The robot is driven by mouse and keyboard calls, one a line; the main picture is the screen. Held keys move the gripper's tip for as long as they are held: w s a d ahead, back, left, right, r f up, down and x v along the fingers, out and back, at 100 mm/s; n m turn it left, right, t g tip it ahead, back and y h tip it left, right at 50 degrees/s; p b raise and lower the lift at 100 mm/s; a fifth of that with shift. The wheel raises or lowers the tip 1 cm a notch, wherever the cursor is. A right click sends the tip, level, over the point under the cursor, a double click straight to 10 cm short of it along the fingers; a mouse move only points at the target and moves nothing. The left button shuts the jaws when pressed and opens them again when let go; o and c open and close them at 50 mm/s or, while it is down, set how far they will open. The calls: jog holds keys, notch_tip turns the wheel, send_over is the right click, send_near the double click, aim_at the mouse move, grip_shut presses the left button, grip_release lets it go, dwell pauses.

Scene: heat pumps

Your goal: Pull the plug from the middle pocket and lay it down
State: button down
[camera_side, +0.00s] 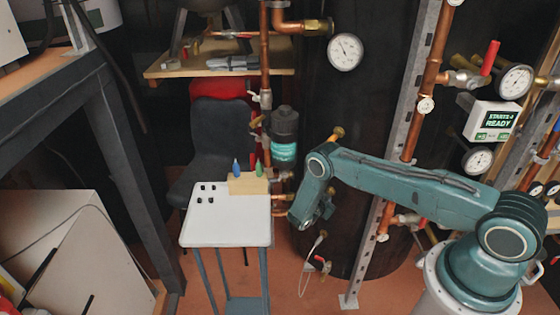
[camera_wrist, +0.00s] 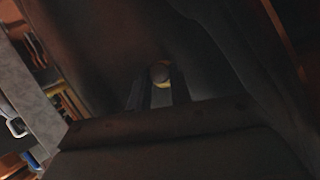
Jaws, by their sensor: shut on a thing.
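In the wrist view my gripper (camera_wrist: 158,88) is shut on a small round thing with a grey face and a yellow edge, apparently a yellow plug (camera_wrist: 165,83). The picture is dark, so its full shape is hidden. In the side view a tan block (camera_side: 249,186) stands at the back right of a white table. A blue plug (camera_side: 236,168) stands upright at its left and a green plug (camera_side: 259,167) upright toward its right. No plug shows between them. My wrist is to the right of the table; my fingertips cannot be made out there.
The white table (camera_side: 225,227) has several small black pieces (camera_side: 205,193) at its back left and a bare front half. Copper pipes (camera_side: 266,60) and a dark tank (camera_side: 345,110) stand behind. A metal strut (camera_side: 404,120) rises near my arm.

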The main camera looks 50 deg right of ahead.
jog(key=shift+a, duration=0.1)
jog(key=shift+a, duration=0.45)
jog(key=shift+s+a, duration=0.1)
jog(key=shift+a, duration=0.05)
jog(key=shift+a, duration=0.55)
jog(key=c, duration=2.2)
grip_release()
jog(key=shift+a, duration=0.15)
jog(key=c, duration=2.2)
grip_release()
jog(key=shift+s+a, duration=0.15)
jog(key=shift+a, duration=0.55)
jog(key=c, duration=2.2)
grip_release()
jog(key=c, duration=2.2)
grip_release()
jog(key=shift+r, duration=0.1)
